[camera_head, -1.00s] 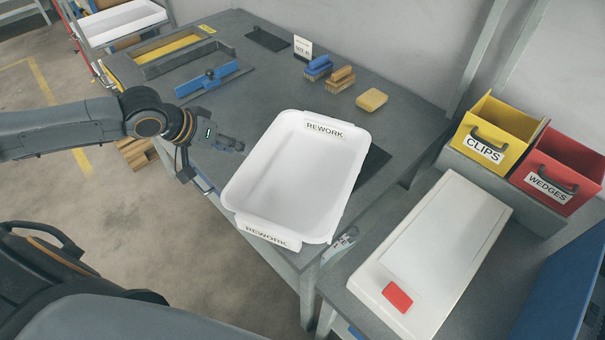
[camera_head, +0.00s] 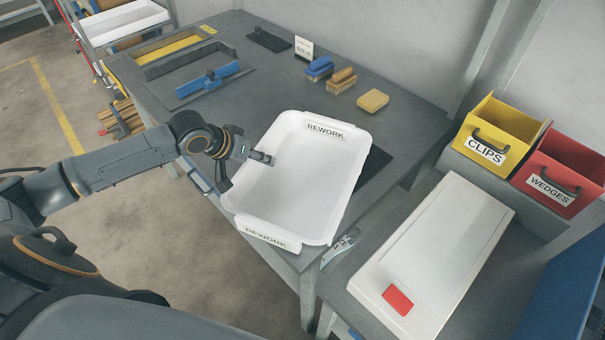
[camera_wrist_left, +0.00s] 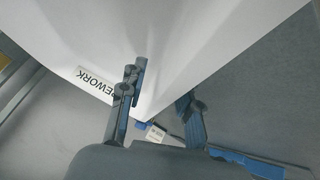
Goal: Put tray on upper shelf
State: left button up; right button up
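The white tray (camera_head: 300,185) with REWORK labels on its far and near ends rests on the grey workbench, empty. It also fills much of the left wrist view (camera_wrist_left: 200,35). My left gripper (camera_head: 243,168) is at the tray's left side, its fingers apart. In the head view, one finger reaches over the tray's inside and the other is outside the left rim. In the left wrist view, the open fingers (camera_wrist_left: 162,105) show near the tray's edge; whether they touch it is unclear. My right gripper does not show. A rack (camera_head: 82,40) holding another white tray stands at the far left.
On the bench (camera_head: 215,120) are a blue tool (camera_head: 208,80), brushes (camera_head: 330,75), a yellow block (camera_head: 372,100) and a small sign (camera_head: 303,47). At right are a white case (camera_head: 430,255), a yellow CLIPS bin (camera_head: 495,130) and a red WEDGES bin (camera_head: 555,180).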

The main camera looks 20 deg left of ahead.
pick_arm(q)
grip_shut()
jog(key=shift+r, duration=0.15)
